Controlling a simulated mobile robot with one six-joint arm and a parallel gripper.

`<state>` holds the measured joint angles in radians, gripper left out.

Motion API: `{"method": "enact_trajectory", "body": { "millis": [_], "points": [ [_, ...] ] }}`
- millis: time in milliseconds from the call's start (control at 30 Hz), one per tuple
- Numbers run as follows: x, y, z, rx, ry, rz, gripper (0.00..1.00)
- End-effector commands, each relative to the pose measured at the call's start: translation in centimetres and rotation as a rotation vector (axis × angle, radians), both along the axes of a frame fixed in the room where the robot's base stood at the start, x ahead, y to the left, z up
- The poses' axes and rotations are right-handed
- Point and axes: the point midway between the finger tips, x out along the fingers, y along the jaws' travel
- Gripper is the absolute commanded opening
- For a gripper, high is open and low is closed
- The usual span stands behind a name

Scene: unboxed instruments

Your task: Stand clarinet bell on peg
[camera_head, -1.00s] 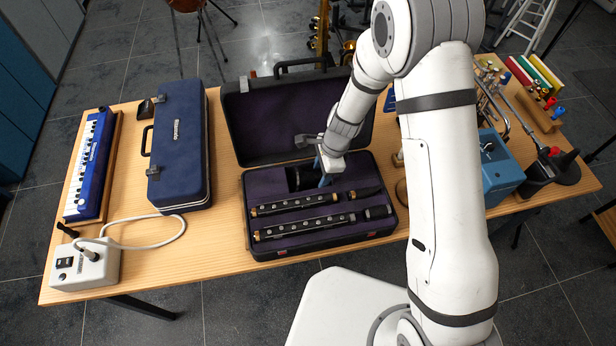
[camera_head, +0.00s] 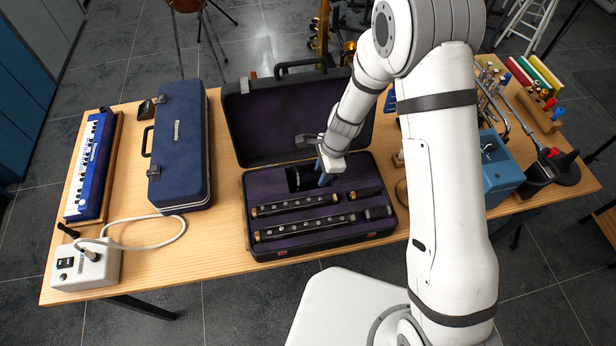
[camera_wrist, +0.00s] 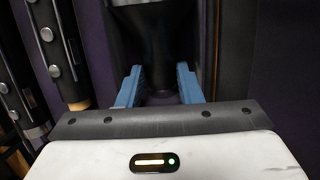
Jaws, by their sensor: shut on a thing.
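The black clarinet bell (camera_head: 299,178) lies on its side in the back compartment of the open clarinet case (camera_head: 250,249). My gripper (camera_head: 325,179) reaches down into the case at the bell's narrow right end. In the wrist view the blue fingers of my gripper (camera_wrist: 160,88) are shut on the bell (camera_wrist: 155,42), one on each side of its narrow part. The fingers and wrist hide part of the bell. A small tan wooden piece (camera_head: 398,159) shows beside my arm; I cannot tell whether it belongs to the peg.
Clarinet joints (camera_head: 308,228) lie in the case in front of the bell. The case's raised lid (camera_head: 270,120) stands behind my gripper. A closed blue case (camera_head: 180,150), a small keyboard (camera_head: 91,168) and a white box (camera_head: 85,268) are on the left. A blue box (camera_head: 500,165) is right.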

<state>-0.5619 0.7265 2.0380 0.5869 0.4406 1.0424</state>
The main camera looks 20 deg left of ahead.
Motion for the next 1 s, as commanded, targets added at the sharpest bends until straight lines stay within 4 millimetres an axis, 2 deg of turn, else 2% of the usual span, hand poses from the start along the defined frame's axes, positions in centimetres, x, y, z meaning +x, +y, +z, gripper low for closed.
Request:
{"method": "enact_trajectory", "body": {
  "millis": [1000],
  "points": [
    [0.0, 0.0, 1.1, 0.000, 0.000, 0.000, 0.05]
  ]
}}
